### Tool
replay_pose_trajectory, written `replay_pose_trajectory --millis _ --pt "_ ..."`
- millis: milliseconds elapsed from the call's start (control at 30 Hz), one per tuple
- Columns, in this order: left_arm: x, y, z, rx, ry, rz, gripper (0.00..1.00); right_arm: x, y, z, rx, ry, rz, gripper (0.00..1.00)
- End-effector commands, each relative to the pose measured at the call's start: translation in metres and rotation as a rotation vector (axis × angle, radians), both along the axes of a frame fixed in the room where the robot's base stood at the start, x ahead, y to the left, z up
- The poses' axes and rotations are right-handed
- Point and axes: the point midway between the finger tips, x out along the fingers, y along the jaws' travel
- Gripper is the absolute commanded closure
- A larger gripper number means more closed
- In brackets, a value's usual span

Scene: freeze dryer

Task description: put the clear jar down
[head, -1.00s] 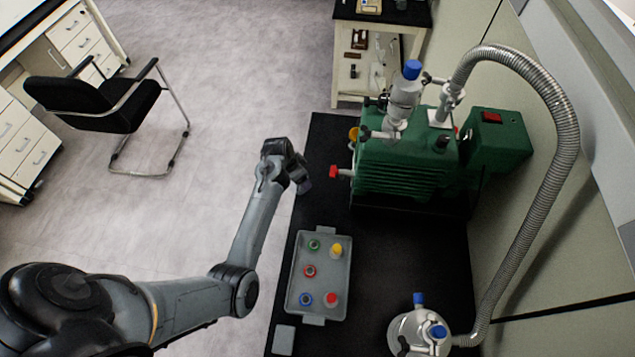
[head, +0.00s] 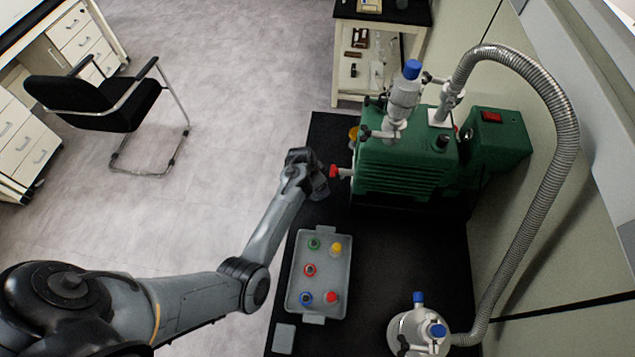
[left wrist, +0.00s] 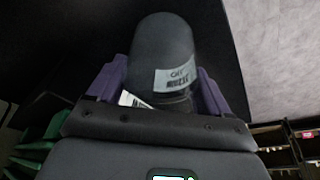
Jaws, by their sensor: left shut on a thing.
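My left gripper (head: 318,188) is above the left edge of the black bench top, just left of the green pump unit. The left wrist view shows its two purple fingers (left wrist: 158,92) shut on the jar (left wrist: 165,45), one on each side. The jar looks dark grey and see-through there, rounded at its far end, with a white handwritten label. In the head view the jar is hidden by my wrist, so its height over the bench cannot be told. My right gripper is not in view.
A grey tray (head: 291,290) with several coloured-cap vials lies below my gripper in the picture. The green pump unit (head: 400,180) with a red-tipped port (head: 335,171) stands close on the right. Bare black bench top (head: 400,260) is right of the tray.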

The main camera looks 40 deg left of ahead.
Motion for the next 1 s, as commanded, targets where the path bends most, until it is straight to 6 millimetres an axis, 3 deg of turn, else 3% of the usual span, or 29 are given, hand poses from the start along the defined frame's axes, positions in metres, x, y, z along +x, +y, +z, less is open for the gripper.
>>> replay_pose_trajectory --millis 300,333,433,767,1000 --pt "0.000 0.000 -0.004 0.001 0.000 0.000 0.56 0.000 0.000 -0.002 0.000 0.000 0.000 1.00" --pt "0.000 0.000 -0.003 0.001 0.000 0.000 0.16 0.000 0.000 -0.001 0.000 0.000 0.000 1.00" --pt "0.000 0.000 -0.003 0.001 0.000 0.000 0.01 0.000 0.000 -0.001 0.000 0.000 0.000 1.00" --pt "0.000 0.000 0.001 0.000 -0.001 0.000 0.00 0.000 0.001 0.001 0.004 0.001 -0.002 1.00" --pt "-0.008 0.003 0.030 0.003 -0.002 0.000 0.00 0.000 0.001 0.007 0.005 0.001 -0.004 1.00"
